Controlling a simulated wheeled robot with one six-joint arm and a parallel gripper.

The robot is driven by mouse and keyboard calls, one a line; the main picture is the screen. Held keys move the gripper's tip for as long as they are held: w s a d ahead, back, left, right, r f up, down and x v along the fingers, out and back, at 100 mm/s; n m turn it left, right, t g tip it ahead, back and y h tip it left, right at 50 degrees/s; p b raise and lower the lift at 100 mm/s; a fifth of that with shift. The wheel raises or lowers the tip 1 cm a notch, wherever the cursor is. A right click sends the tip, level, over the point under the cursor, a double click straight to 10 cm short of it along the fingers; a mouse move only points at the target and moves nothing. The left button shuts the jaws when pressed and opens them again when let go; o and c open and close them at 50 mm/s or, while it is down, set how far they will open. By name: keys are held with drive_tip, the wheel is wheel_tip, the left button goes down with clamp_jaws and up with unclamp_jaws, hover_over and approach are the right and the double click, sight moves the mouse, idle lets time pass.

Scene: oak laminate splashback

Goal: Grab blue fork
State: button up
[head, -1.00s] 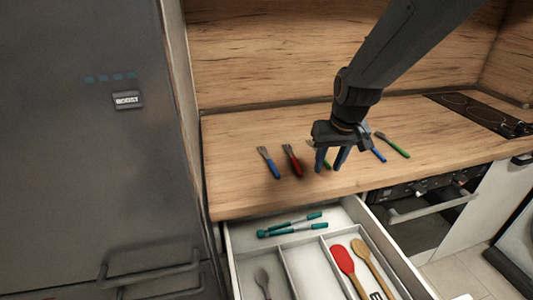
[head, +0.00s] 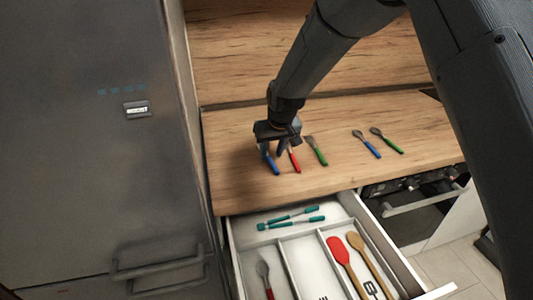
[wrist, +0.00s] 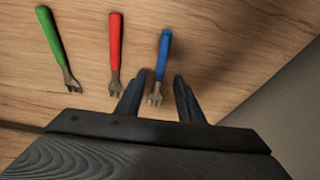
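The blue fork (head: 273,166) lies at the left end of a row of cutlery on the wooden counter. Its head is partly hidden by my gripper in the head view. My gripper (head: 273,153) is open over it. In the wrist view the blue fork (wrist: 164,53) lies with its tines between my two open fingers (wrist: 160,77) and its handle pointing away. The fingers appear apart from it. I cannot tell the exact height of the fingertips above the counter.
A red fork (head: 294,160) and a green fork (head: 317,152) lie just right of the blue fork. A blue-handled spoon (head: 368,145) and a green-handled spoon (head: 388,141) lie further right. Below, an open drawer (head: 232,263) holds utensils. A tall grey fridge (head: 80,190) stands left.

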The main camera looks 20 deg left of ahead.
sight(268, 157)
drive_tip(key=shift+x, duration=1.05)
drive_tip(key=shift+c, duration=0.4)
clamp_jaws()
